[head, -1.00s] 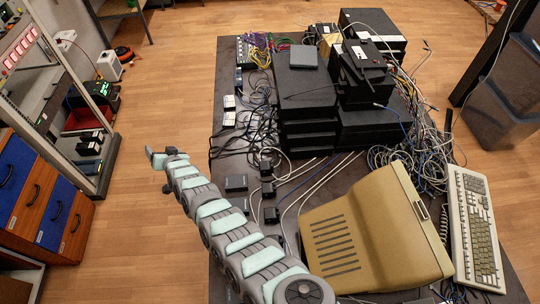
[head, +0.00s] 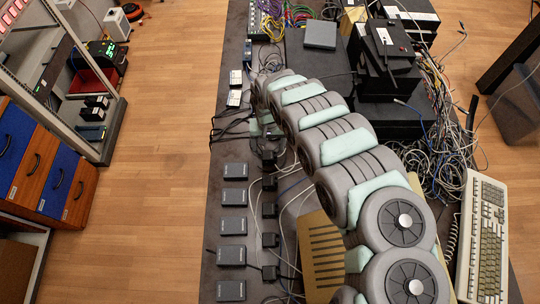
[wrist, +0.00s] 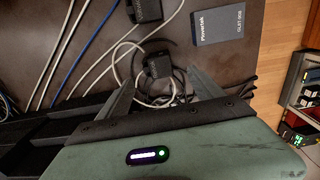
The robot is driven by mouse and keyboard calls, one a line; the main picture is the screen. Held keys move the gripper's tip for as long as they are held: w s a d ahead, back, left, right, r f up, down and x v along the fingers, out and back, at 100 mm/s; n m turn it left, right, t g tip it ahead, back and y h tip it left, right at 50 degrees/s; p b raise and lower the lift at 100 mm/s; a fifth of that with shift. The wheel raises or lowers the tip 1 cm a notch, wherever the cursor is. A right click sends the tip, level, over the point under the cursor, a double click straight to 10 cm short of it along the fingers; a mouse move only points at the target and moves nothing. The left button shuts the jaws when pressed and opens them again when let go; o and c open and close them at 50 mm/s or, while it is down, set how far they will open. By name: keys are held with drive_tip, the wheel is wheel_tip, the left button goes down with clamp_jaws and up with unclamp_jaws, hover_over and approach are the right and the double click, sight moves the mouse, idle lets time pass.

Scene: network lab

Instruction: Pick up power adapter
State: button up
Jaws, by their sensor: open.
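Several black power adapters lie in a column on the dark table, among them one in the head view (head: 269,183) and one lower down (head: 270,240). In the wrist view, one black adapter (wrist: 157,66) with a pale cable looped around it lies just ahead of my gripper (wrist: 160,88), between the lines of its two fingers. The fingers are apart with nothing held. Another adapter (wrist: 148,9) lies farther ahead at the top edge. In the head view my arm hides most of the gripper, near the top of the adapter column.
Flat grey boxes (head: 235,196) lie in a column left of the adapters; one shows in the wrist view (wrist: 225,20). Loose cables (wrist: 60,50) run close by. Stacked black equipment (head: 385,60), a beige case (head: 322,250) and a keyboard (head: 482,240) take up the right side.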

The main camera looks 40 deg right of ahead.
sight(269, 155)
drive_tip(key=shift+f, duration=1.75)
drive_tip(key=f, duration=0.2)
drive_tip(key=f+b, duration=0.1)
drive_tip(key=f, duration=0.1)
drive_tip(key=shift+s, duration=0.3)
drive_tip(key=shift+d+f, duration=0.1)
drive_tip(key=shift+f, duration=0.35)
drive_tip(key=shift+c, duration=0.4)
drive_tip(key=c, duration=1.5)
drive_tip(key=shift+r, duration=0.1)
drive_tip(key=shift+c, duration=0.2)
